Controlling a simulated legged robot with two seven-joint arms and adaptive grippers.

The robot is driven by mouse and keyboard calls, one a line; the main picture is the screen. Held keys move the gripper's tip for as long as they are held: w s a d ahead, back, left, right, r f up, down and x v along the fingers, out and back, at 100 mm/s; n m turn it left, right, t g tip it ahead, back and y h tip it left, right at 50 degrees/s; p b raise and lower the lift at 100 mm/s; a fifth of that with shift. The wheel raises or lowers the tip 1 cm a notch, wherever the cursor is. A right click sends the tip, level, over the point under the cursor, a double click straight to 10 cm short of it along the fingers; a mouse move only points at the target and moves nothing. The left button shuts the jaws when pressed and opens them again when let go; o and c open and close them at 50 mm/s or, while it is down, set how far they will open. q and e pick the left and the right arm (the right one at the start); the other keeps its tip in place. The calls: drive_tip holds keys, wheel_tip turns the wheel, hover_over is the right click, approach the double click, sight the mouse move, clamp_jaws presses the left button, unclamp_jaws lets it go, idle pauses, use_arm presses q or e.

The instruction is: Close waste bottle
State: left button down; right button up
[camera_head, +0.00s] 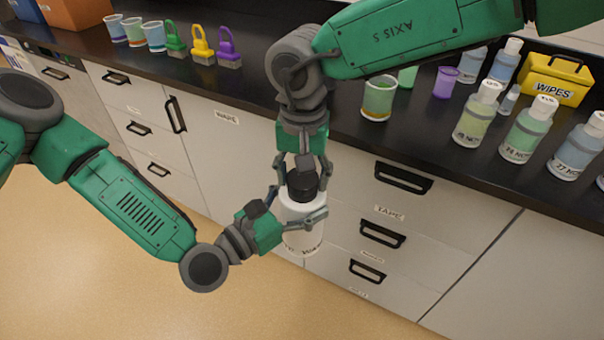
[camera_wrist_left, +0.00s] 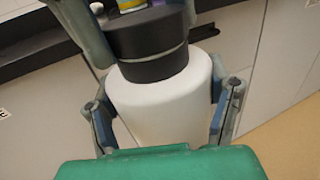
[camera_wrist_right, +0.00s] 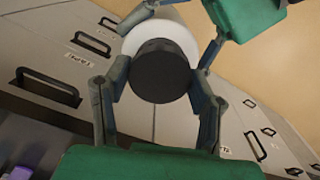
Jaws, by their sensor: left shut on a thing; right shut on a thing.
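The waste bottle (camera_head: 301,238) is white with a black cap (camera_head: 302,187), and it is held upright in the air in front of the drawers. My left gripper (camera_head: 300,213) is shut around the bottle's white body from the left; the body fills the left wrist view (camera_wrist_left: 165,105). My right gripper (camera_head: 303,178) comes down from above and is shut on the black cap. In the right wrist view its fingers press both sides of the cap (camera_wrist_right: 160,72). The cap sits on the bottle's top; whether it is fully tight I cannot tell. The bottle's label is partly hidden.
The floor (camera_head: 110,270) in front is clear.

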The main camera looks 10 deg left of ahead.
drive_tip(key=m, duration=1)
drive_tip(key=shift+a, duration=0.1)
drive_tip(key=m, duration=0.8)
drive_tip(key=shift+m, duration=0.4)
drive_tip(key=m, duration=0.4)
drive_tip(key=shift+a, duration=0.1)
drive_tip(key=m, duration=0.4)
drive_tip(key=shift+m, duration=0.4)
drive_tip(key=m, duration=0.4)
drive_tip(key=shift+m, duration=0.3)
drive_tip(key=m, duration=0.4)
drive_tip(key=shift+w, duration=0.1)
drive_tip(key=o, duration=1.4)
